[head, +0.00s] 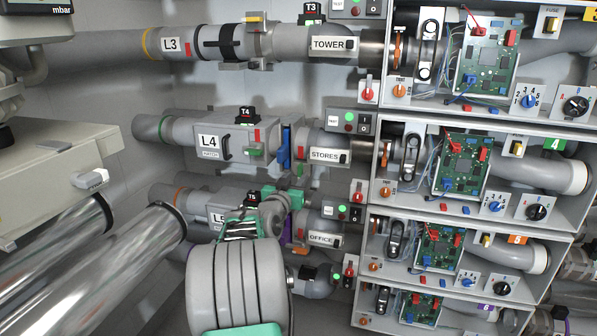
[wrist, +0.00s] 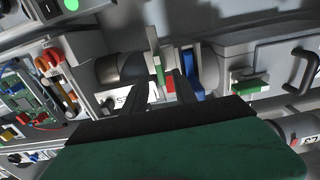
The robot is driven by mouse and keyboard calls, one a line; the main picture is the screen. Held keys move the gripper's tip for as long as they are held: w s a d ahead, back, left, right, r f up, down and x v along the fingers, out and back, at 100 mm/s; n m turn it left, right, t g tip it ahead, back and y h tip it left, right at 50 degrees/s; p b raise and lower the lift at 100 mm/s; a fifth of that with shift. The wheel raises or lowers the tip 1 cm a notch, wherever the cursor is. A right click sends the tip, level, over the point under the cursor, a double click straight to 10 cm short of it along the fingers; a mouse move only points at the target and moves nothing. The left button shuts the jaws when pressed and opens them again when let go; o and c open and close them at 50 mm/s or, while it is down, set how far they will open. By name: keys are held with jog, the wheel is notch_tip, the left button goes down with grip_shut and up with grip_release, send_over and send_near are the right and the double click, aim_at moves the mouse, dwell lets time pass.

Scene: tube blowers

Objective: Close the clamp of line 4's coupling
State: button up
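Line 4's pipe carries the grey L4 box (head: 225,145) on the left and the STORES pipe (head: 325,147) on the right. Between them is line 4's coupling (head: 300,145), with upright grey plates and a blue part (head: 284,152). In the wrist view the coupling's grey plate (wrist: 153,48) and blue part (wrist: 188,72) stand just beyond my fingers, with red and green pieces between. My gripper (wrist: 166,90) points at the coupling from below. Its two dark fingers are apart, with no held object visible. In the head view its fingertips are hard to make out. Whether fingers touch the coupling is unclear.
The L3 pipe (head: 180,47) runs above and the L5 box (head: 215,212) below, partly behind my arm. Open bays with circuit boards (head: 462,160) stand at the right. A red-handled switch (head: 359,190) sits below the STORES pipe. Shiny ducts (head: 130,255) fill the lower left.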

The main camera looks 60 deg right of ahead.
aim_at(299, 172)
jog(key=d, duration=0.3)
jog(key=shift+w+d, duration=0.3)
jog(key=shift+d, duration=0.05)
grip_shut()
dwell(1.1)
